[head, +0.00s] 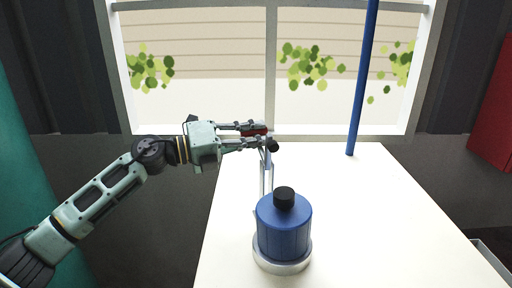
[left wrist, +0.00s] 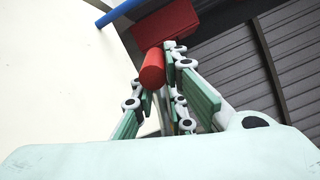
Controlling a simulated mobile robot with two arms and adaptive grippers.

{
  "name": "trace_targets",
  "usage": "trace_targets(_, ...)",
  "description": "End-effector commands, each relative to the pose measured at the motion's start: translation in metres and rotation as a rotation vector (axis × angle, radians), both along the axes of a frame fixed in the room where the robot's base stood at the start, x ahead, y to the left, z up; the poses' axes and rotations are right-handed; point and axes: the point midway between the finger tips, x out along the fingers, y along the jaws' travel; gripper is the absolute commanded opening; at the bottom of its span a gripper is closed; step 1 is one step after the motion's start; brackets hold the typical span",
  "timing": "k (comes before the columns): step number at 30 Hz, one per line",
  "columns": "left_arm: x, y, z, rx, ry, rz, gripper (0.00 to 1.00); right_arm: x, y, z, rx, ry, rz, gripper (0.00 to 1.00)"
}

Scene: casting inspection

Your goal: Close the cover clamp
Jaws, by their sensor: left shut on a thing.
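The cover clamp (head: 267,172) stands upright on the white table, behind a blue cylinder with a black knob (head: 284,231). Its red handle (head: 254,132) lies roughly level at the top, and a dark tip shows just right of it. My left gripper (head: 262,136) comes in from the left and is shut on the red handle. In the left wrist view the handle's red end (left wrist: 152,68) sticks out between the two fingers. The fingers partly hide the clamp's upper part. My right gripper is not in view.
The blue cylinder stands in a pale round base (head: 282,266) on the white table (head: 370,220). A blue pole (head: 362,80) rises at the table's back. A red box (head: 493,110) is at the far right. The table's right side is clear.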

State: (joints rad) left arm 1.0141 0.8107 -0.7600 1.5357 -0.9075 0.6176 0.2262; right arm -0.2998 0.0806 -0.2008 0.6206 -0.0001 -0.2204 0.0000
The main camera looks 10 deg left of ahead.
Motion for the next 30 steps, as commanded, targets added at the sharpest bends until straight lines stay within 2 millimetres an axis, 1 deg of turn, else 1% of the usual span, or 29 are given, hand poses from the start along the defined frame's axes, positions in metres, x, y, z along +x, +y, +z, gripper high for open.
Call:
trace_targets(1,-0.001,0.000,0.007,0.016,-0.049,0.003,0.00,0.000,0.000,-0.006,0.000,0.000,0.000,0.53)
trace_targets(12,-0.017,-0.008,0.031,0.181,-0.360,0.003,0.00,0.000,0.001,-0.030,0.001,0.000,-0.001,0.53)
trace_targets(21,-0.035,-0.017,0.043,0.316,-0.613,0.003,0.00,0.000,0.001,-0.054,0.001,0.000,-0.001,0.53)
trace_targets(30,-0.055,-0.029,0.050,0.450,-0.861,0.001,0.00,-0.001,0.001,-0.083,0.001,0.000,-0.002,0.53)
